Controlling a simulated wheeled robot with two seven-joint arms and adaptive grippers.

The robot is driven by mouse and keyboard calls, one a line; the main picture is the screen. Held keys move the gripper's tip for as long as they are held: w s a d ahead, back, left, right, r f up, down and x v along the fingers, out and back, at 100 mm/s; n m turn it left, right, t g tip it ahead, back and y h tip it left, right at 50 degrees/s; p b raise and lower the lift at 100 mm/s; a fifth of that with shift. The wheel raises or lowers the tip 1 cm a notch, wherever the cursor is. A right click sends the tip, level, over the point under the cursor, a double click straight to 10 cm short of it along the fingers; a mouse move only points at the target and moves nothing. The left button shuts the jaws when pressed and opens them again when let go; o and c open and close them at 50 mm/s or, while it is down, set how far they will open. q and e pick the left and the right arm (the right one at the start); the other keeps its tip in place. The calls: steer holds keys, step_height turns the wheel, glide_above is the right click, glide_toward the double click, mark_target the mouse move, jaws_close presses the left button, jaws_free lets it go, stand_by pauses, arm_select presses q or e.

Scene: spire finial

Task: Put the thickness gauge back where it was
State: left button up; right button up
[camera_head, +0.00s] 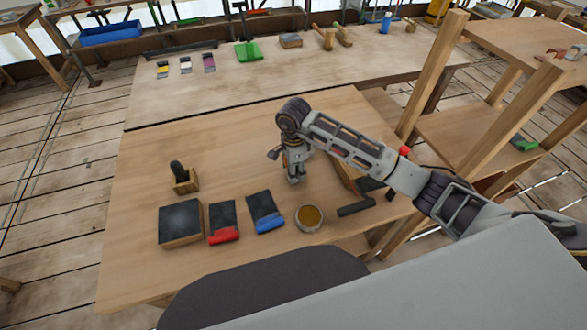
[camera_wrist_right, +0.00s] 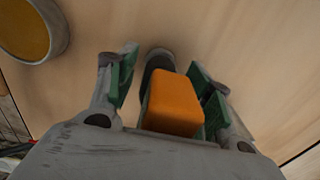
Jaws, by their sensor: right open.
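My right gripper (camera_head: 295,180) points down over the wooden workbench (camera_head: 150,275), near the middle. In the right wrist view, its two green-padded fingers (camera_wrist_right: 165,80) stand apart on either side of an orange block-like piece (camera_wrist_right: 174,104) with a dark rounded part at its far end. This may be the thickness gauge; I cannot tell for sure. A gap shows between the piece and the fingers. In the head view the gripper hides this piece. My left gripper is not in view.
A round tin (camera_head: 310,218) stands close to the gripper. Blue-edged (camera_head: 265,212) and red-edged (camera_head: 224,222) dark tools, a dark-topped block (camera_head: 180,222) and a small wooden holder (camera_head: 185,182) are to the left. A dark tool (camera_head: 355,208) lies right.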

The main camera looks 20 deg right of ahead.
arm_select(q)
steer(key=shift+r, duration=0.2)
arm_select(e)
steer(key=shift+r, duration=0.15)
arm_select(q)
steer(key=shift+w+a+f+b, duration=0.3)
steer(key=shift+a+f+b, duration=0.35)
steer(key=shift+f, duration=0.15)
arm_select(e)
steer(key=shift+r, duration=6)
